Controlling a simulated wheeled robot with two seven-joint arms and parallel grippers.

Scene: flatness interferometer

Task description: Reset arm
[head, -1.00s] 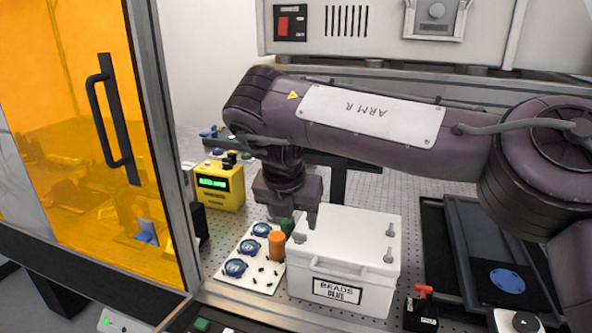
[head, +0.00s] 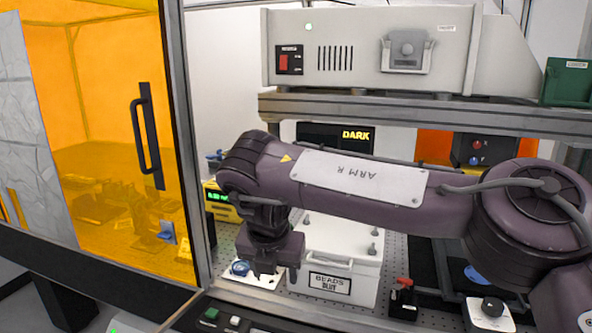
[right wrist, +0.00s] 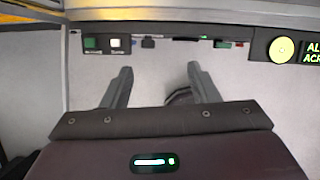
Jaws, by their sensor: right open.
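My right arm (head: 360,185), purple with a white plate marked ARM R, reaches across from the right. My right gripper (head: 267,270) points down at the front, left of the white BEADS box, and hides part of the white plate with blue round pieces (head: 242,270). In the right wrist view the gripper (right wrist: 160,72) has its two fingers well apart with nothing between them, over a plain pale surface. My left gripper is not in view.
The white BEADS box (head: 345,265) stands close right of the gripper. A front panel carries a green button (head: 211,314); in the wrist view a yellow round knob (right wrist: 283,48) sits at right. An orange door (head: 110,150) is at left. A dark display (head: 335,136) reads DARK.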

